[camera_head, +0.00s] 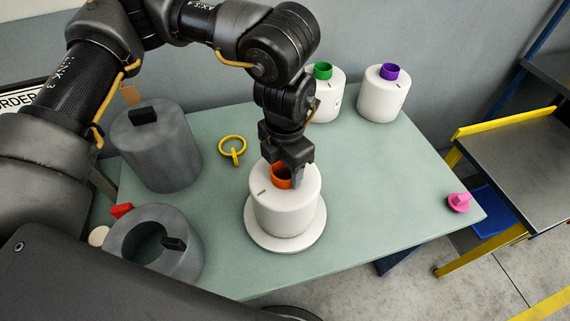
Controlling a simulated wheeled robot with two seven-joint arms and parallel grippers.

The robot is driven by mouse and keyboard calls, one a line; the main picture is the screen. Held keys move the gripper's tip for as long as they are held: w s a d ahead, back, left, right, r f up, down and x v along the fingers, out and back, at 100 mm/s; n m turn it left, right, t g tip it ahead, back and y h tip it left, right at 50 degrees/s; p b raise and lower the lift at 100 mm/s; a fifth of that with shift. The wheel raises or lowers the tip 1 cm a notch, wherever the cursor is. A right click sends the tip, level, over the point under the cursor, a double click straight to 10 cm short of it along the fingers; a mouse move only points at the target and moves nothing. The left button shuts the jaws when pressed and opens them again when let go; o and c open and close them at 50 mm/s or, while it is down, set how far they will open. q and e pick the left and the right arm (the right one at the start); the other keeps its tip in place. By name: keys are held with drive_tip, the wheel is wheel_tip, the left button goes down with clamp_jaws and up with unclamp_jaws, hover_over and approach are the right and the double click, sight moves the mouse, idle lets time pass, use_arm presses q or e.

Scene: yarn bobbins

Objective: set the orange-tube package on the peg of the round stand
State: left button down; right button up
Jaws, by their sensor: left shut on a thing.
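The orange-tube package (284,207) is a white yarn bobbin with an orange tube (281,176) rising from its top. It stands upright over the round white stand (259,238), whose disc rim shows all around its lower edge. The stand's peg is hidden, and I cannot tell whether the package touches the disc. My left gripper (287,174) comes down from above and is shut on the orange tube. My right gripper does not show.
White packages with a green tube (323,71) and a purple tube (389,72) stand at the back. Grey containers (160,155) stand at left. A yellow ring piece (232,149) and a pink piece (459,202) lie on the green table (390,180). The table's right side is mostly clear.

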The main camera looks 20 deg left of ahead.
use_arm(q)
drive_tip(key=shift+f+b, duration=0.35)
drive_tip(key=shift+f, duration=0.05)
idle(0.5)
drive_tip(key=c, duration=0.8)
unclamp_jaws()
drive_tip(key=o, duration=0.4)
drive_tip(key=shift+s, duration=0.1)
wheel_tip(320, 180, up, 11)
drive_tip(key=shift+f+b, duration=0.1)
drive_tip(key=shift+b, duration=0.55)
